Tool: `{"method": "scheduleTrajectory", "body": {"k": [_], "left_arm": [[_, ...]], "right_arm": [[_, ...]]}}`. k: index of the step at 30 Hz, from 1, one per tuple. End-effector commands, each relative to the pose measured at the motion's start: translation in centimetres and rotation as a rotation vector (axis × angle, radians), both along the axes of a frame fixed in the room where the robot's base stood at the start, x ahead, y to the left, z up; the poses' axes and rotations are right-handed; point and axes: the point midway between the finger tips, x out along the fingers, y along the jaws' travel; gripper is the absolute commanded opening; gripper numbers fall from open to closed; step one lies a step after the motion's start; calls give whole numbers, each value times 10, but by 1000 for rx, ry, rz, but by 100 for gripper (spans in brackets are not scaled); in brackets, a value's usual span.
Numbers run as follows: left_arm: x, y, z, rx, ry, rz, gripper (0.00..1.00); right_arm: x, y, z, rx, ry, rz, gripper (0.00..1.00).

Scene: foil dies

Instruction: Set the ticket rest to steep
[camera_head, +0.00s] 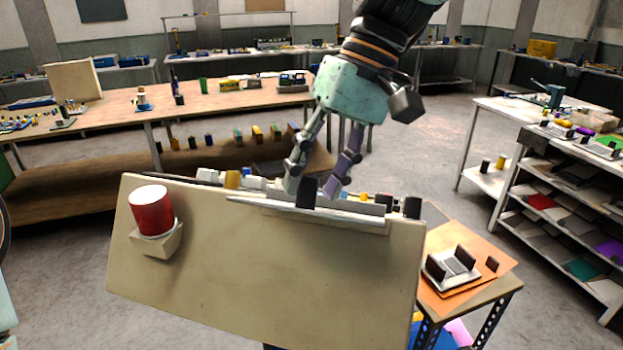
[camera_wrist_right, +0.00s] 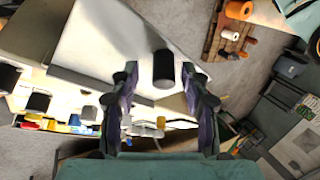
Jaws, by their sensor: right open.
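I take the large beige board (camera_head: 270,265) in front of me to be the ticket rest, but no label shows this. A pale rail (camera_head: 345,214) runs along its top edge. A dark upright knob (camera_head: 308,193) stands at that rail. My right gripper (camera_head: 314,186) points down at the knob with its fingers apart. In the right wrist view the dark round knob (camera_wrist_right: 163,69) shows between the open fingertips (camera_wrist_right: 160,75). I see no grip on it; whether a finger touches it I cannot tell. My left gripper is out of view.
A red cylinder (camera_head: 152,210) sits in a beige holder (camera_head: 157,240) on the board's left. Small dark, white and yellow parts line up behind the board's top edge. An orange mat (camera_head: 480,250) with a small dark-plated stand (camera_head: 452,263) lies at right. A shelf rack stands far right.

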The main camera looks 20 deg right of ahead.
Motion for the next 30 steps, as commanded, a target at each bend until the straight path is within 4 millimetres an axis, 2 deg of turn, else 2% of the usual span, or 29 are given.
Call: {"method": "scheduleTrajectory", "body": {"k": [4,13,27,30], "left_arm": [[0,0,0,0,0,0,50],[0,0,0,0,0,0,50],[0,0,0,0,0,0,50],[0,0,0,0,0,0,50]], "right_arm": [[0,5,-9,-1,0,0,46],[2,7,-11,0,-1,0,45],[3,7,-11,0,-1,0,6],[3,7,-11,1,-1,-2,0]]}}
